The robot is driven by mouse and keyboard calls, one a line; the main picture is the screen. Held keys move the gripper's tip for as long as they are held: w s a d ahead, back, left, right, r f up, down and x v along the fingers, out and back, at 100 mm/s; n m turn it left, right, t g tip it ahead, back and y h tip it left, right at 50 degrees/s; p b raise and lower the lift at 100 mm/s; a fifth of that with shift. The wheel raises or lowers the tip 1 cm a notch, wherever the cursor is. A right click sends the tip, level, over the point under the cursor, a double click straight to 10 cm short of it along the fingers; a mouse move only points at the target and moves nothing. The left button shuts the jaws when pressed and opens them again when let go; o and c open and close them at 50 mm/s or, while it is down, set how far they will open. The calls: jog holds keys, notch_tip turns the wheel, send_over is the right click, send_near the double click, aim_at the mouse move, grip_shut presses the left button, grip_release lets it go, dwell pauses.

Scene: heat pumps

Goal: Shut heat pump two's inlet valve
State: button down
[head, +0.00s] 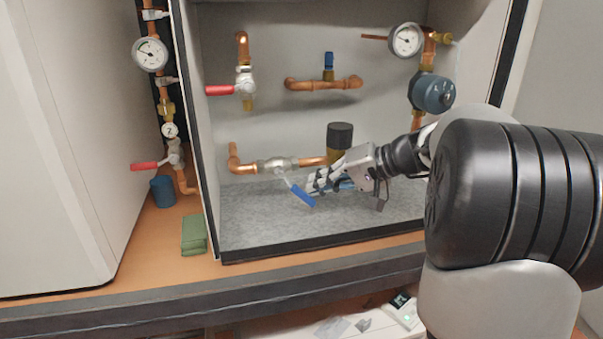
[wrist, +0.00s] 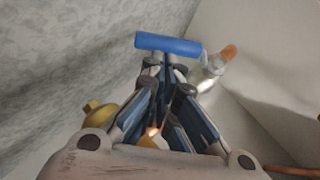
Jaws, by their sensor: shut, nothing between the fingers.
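A blue-handled lever valve sits on the lower copper pipe inside the open cabinet; its silver body (head: 278,165) is in the head view. Its blue handle (head: 303,195) hangs down, slanting to the right. My gripper (head: 316,183) is shut and empty just right of that handle. In the wrist view the blue handle (wrist: 168,44) lies across, just beyond my fingertips (wrist: 165,65); I cannot tell whether they touch. A red-handled valve (head: 220,90) is higher up, its handle level. Another red handle (head: 146,166) is on the pipe left of the cabinet, below a round tag (head: 169,130) resembling a 2.
A black-capped brass fitting (head: 340,135) stands close behind my gripper. A blue pump (head: 433,93) and gauge (head: 406,40) are at upper right. The grey cabinet floor (head: 260,225) is clear.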

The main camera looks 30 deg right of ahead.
aim_at(312, 204)
jog(key=f+y+b, duration=0.1)
jog(key=f+m+t+y+b, duration=0.1)
jog(key=f+b, duration=0.1)
jog(key=shift+a, duration=0.4)
jog(key=y+b, duration=0.1)
jog(key=a+f+m+t+b, duration=0.1)
jog(key=shift+w+y+b, duration=0.2)
jog(key=shift+y+b, duration=0.1)
jog(key=shift+y, duration=0.1)
jog(key=shift+w+a+f+b, duration=0.2)
jog(key=shift+a+f+b, duration=0.3)
jog(key=shift+a+b, duration=0.4)
jog(key=shift+r, duration=0.15)
